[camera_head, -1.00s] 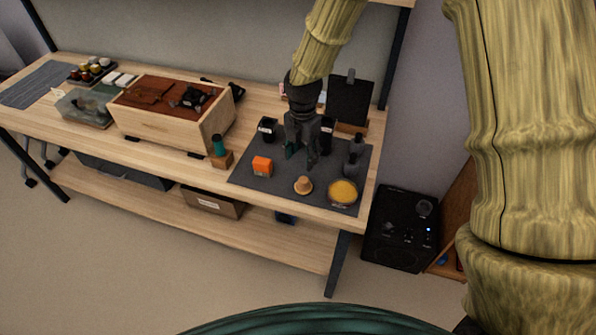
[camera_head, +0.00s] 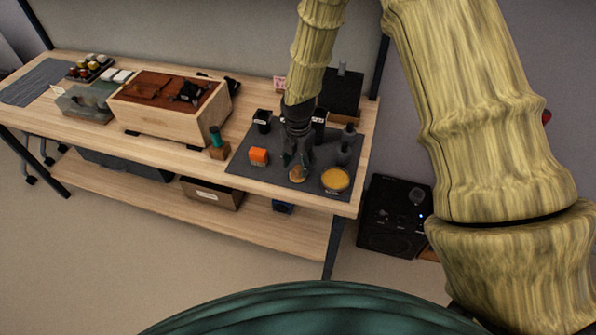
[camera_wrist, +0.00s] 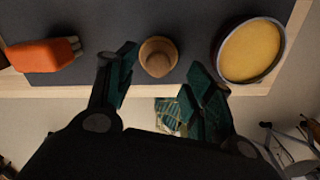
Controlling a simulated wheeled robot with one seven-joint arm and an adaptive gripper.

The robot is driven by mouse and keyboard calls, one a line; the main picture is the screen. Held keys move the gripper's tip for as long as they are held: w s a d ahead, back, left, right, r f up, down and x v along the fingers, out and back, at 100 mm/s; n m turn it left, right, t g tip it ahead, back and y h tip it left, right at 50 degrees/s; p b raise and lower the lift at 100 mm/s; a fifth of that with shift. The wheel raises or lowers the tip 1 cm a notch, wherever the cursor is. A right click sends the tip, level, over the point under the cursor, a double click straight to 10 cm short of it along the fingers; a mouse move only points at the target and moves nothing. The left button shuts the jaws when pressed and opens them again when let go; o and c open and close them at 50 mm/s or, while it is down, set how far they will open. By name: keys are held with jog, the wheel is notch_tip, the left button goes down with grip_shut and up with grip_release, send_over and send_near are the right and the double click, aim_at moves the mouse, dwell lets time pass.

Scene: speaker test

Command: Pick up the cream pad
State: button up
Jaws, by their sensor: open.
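A small tan, rounded piece (camera_head: 297,174), the closest match to the cream pad, stands on the dark grey mat (camera_head: 250,176) near its front edge. In the wrist view this piece (camera_wrist: 158,57) shows a round top and lies ahead, between the lines of my two fingers. My gripper (camera_head: 297,160) points down just above and behind it in the head view, partly covering it. In the wrist view my gripper (camera_wrist: 160,75) is open, its dark green fingertips apart on either side with nothing between them; contact cannot be seen.
A round tin of yellow stuff (camera_head: 335,180) stands close on the right. An orange block (camera_head: 259,156) with bristles is on the left. The table's front edge is close.

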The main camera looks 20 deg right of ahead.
aim_at(297, 168)
jog(key=f, duration=0.3)
jog(key=shift+w+p, duration=0.35)
jog(key=shift+p, duration=0.05)
jog(key=shift+s+f, duration=0.1)
jog(key=shift+s, duration=0.1)
jog(key=shift+w, duration=0.1)
grip_shut()
jog(key=shift+r+b, duration=0.55)
jog(key=shift+r, duration=0.15)
jog(key=shift+r+b, duration=0.4)
jog(key=shift+r, duration=0.45)
jog(key=s+a+r+b, duration=0.1)
jog(key=s+a+b, duration=0.1)
jog(key=s, duration=0.6)
jog(key=s+a+b, duration=0.1)
jog(key=s+b, duration=0.1)
jog(key=s, duration=0.5)
jog(key=shift+s+a+r+b, duration=0.35)
jog(key=shift+r, duration=0.05)
